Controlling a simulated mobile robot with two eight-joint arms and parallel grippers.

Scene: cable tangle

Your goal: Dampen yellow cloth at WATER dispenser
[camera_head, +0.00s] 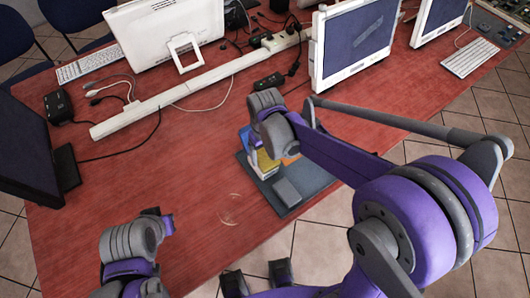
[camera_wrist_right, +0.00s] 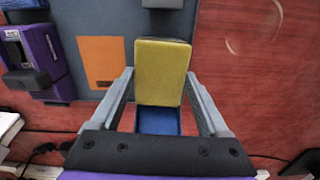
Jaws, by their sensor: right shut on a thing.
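The yellow cloth (camera_wrist_right: 160,70) is a thick, flat rectangle between the fingers of my right gripper (camera_wrist_right: 161,80) in the right wrist view. Both fingers close on its sides. In the head view the cloth (camera_head: 265,163) shows partly under my right wrist, over the grey mat (camera_head: 303,181); the fingers are mostly hidden there. I cannot tell whether the cloth touches the mat. My left arm shows at the lower left of the head view; its fingers cannot be made out clearly. I cannot identify the WATER dispenser.
A blue square (camera_wrist_right: 158,121) lies beside the yellow cloth, and an orange square (camera_wrist_right: 101,61) lies on the mat. A dark grey block (camera_head: 287,192) sits near the mat's front. Monitors (camera_head: 355,42), cables and a white strip (camera_head: 180,90) stand behind. Red desk left of the mat is clear.

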